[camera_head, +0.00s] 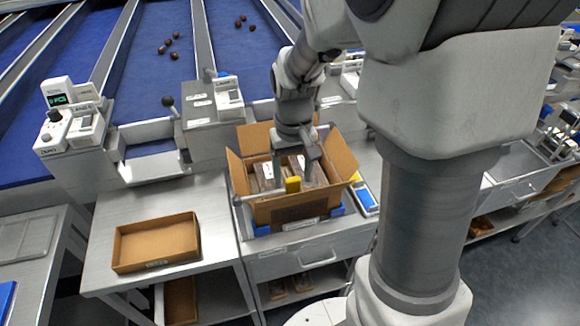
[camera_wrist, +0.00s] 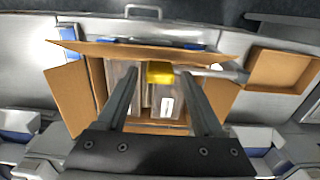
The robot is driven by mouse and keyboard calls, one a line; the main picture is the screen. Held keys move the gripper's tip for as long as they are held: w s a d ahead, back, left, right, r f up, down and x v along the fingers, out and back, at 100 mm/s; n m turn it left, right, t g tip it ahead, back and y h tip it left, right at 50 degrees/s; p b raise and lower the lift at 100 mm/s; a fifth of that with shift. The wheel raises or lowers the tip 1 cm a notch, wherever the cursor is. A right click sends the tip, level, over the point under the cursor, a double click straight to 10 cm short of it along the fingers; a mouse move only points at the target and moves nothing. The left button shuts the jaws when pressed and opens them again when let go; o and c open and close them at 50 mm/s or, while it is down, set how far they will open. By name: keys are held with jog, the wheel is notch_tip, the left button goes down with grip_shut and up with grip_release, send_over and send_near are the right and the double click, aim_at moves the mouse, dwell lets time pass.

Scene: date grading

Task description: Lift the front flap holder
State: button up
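The front flap holder shows as a yellow grip (camera_head: 293,185) on a thin grey bar at the front edge of an open cardboard carton (camera_head: 265,212). In the wrist view the yellow grip (camera_wrist: 160,73) lies between my fingertips, with the grey bar (camera_wrist: 215,73) running off to the right. My gripper (camera_head: 294,176) points down over the carton, its fingers spread. In the wrist view the gripper (camera_wrist: 158,80) shows gaps between both fingers and the yellow grip. I cannot tell whether the fingertips are level with it. Clear-wrapped packs (camera_wrist: 168,102) stand inside the carton.
A shallow cardboard tray (camera_head: 157,243) sits on the left bench. The carton's flaps (camera_head: 342,157) stand outward around my gripper. A blue-screened device (camera_head: 366,199) lies right of the carton. Graders with control boxes (camera_head: 72,122) line the back. The bench left of the carton has free room.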

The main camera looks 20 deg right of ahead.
grip_shut()
dwell(1.2)
